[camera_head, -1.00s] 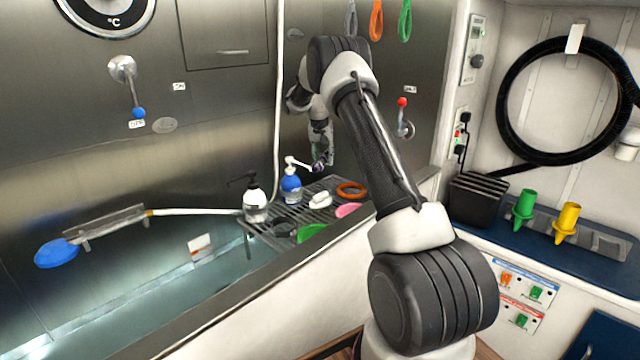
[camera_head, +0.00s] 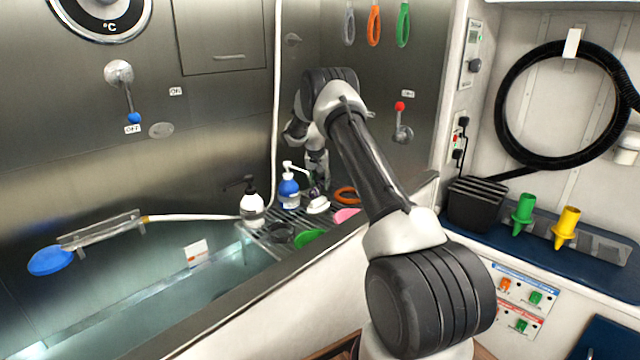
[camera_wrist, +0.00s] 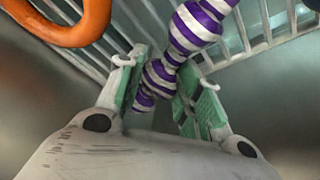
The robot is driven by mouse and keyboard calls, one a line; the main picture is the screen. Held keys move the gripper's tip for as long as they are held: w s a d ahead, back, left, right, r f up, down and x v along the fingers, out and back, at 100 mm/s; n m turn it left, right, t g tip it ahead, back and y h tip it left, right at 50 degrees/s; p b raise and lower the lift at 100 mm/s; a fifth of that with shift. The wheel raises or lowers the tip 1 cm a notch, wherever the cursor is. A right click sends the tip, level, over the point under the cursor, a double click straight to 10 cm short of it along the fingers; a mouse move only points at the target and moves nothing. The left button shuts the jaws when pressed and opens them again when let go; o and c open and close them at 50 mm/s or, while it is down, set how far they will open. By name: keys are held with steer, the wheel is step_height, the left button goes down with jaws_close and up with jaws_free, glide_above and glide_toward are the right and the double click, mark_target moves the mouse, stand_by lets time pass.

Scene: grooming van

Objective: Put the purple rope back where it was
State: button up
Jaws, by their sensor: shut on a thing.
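The purple rope (camera_wrist: 190,30), striped purple and white with a knotted look, runs between the green-padded fingers of my gripper (camera_wrist: 160,88) in the wrist view. My gripper is shut on it, and the rope extends past the fingertips over the slatted rack. Its far end is cut off by the top of the frame. In the head view my gripper (camera_head: 316,186) is low over the metal rack (camera_head: 272,238), close to the blue pump bottle (camera_head: 289,190). The rope is too small and hidden to make out clearly there.
An orange ring (camera_head: 346,195), which also shows in the wrist view (camera_wrist: 62,28), a white item (camera_head: 318,205) and a green item (camera_head: 309,238) lie on the rack. A white bottle (camera_head: 252,208) stands left. Grey, orange and green loops (camera_head: 403,25) hang on the wall.

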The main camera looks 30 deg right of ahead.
steer(key=shift+f, duration=0.15)
steer(key=o, duration=1.1)
steer(key=shift+c, duration=0.2)
steer(key=s+a+r+n, duration=0.1)
steer(key=s+a+r, duration=0.25)
steer(key=r, duration=0.55)
steer(key=s+a+r, duration=0.2)
steer(key=s+r, duration=0.3)
steer(key=r, duration=0.3)
steer(key=s+a+r+n, duration=0.1)
steer(key=s+a+r, duration=0.25)
steer(key=r, duration=0.55)
steer(key=s+a+r+n+t+y, duration=0.1)
steer(key=s+a+r, duration=0.2)
steer(key=s, duration=0.6)
steer(key=s+a+r+n, duration=0.1)
steer(key=s+a+r, duration=0.1)
steer(key=s, duration=0.7)
steer(key=s+a+r+n+t+y, duration=0.1)
steer(key=s+a+r, duration=0.2)
steer(key=s, duration=0.6)
steer(key=s+a+f+n, duration=0.1)
steer(key=s+f, duration=0.1)
steer(key=s, duration=0.5)
steer(key=s+a+f+n, duration=0.1)
steer(key=s+f, duration=0.2)
steer(key=s, duration=0.4)
steer(key=shift+a+f+n, duration=0.25)
steer(key=shift+f+n, duration=0.05)
steer(key=shift+f, duration=0.05)
